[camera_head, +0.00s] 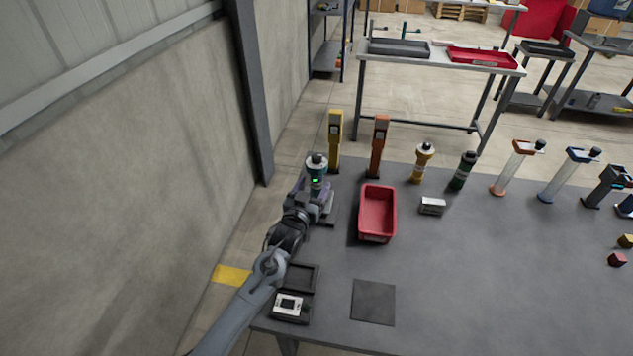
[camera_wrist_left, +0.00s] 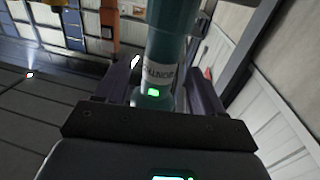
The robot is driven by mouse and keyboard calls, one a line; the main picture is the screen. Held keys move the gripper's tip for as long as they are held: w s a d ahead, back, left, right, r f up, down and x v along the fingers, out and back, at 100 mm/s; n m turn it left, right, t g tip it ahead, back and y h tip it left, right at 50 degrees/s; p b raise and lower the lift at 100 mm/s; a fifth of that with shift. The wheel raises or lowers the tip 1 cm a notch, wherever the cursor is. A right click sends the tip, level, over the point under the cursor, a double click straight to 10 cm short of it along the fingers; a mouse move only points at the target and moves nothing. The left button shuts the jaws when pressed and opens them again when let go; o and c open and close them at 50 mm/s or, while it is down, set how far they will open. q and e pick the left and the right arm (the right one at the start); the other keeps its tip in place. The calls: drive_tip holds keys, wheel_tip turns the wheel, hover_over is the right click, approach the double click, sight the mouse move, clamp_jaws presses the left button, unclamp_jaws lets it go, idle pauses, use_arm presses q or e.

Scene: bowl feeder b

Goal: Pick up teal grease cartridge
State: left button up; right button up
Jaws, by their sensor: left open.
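The teal grease cartridge (camera_head: 316,168), with a dark cap, stands upright near the far left edge of the table in the head view. In the left wrist view the teal cartridge (camera_wrist_left: 172,42) shows as a cylinder with a white printed label and a green light near its lower end. My left gripper (camera_head: 318,190) is open around it. Its two fingers (camera_wrist_left: 163,88) stand one on each side of the cartridge in the wrist view. I cannot tell whether either finger touches it. The cartridge's lower part is hidden behind the gripper. My right gripper is out of view.
A red bin (camera_head: 376,237) stands right of my left gripper. Yellow (camera_head: 335,140) and orange (camera_head: 378,146) upright devices stand just behind. A yellow cartridge (camera_head: 422,162) and a dark green one (camera_head: 463,170) stand farther right. A dark tray (camera_head: 298,279) lies in front. The table's middle is mostly clear.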

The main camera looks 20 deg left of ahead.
use_arm(q)
drive_tip(key=shift+w, duration=1.45)
drive_tip(key=shift+r, duration=0.1)
drive_tip(key=c, duration=1.2)
drive_tip(key=shift+o, duration=0.2)
drive_tip(key=shift+r, duration=0.1)
